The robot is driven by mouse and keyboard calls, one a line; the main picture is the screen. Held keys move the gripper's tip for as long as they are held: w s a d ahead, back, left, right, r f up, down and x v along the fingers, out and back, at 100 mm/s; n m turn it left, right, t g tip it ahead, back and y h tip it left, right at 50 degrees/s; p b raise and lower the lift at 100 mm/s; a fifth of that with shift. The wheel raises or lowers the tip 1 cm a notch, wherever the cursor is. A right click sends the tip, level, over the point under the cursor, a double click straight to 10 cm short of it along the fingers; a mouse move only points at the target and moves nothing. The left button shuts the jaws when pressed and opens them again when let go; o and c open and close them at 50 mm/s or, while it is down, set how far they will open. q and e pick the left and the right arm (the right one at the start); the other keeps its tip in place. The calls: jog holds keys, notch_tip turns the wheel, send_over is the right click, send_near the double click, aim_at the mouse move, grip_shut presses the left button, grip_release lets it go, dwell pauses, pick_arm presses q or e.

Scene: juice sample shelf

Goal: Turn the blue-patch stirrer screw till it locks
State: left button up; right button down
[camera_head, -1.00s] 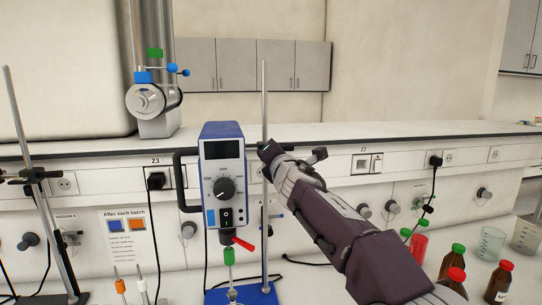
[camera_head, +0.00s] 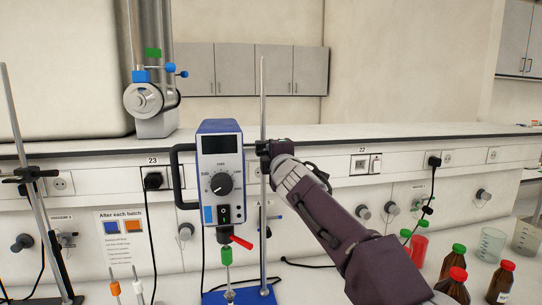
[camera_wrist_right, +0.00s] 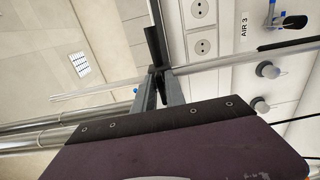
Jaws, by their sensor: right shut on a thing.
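The stirrer (camera_head: 221,175) is a blue and white box with a dark display, a dial and a small blue patch (camera_head: 208,214) at its lower left. It is mounted beside an upright metal rod (camera_head: 263,100) on a blue base (camera_head: 240,296). My right gripper (camera_head: 266,150) is at the rod, right of the stirrer's upper part. It is shut on the dark stirrer screw at the clamp, which it mostly hides. In the right wrist view the fingers (camera_wrist_right: 162,88) close around a black part (camera_wrist_right: 154,48) next to the rod (camera_wrist_right: 235,58). My left gripper is not in view.
Another stand (camera_head: 30,170) is at the left. Brown bottles (camera_head: 454,282) and beakers (camera_head: 490,244) stand at the lower right. A cable hangs left of the stirrer.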

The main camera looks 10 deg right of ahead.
jog(key=shift+f, duration=0.2)
dwell(0.3)
jog(key=c, duration=1.4)
grip_release()
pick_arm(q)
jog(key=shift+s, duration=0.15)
pick_arm(e)
jog(key=shift+s+d+r, duration=0.15)
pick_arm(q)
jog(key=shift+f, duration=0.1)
pick_arm(e)
jog(key=shift+s, duration=0.1)
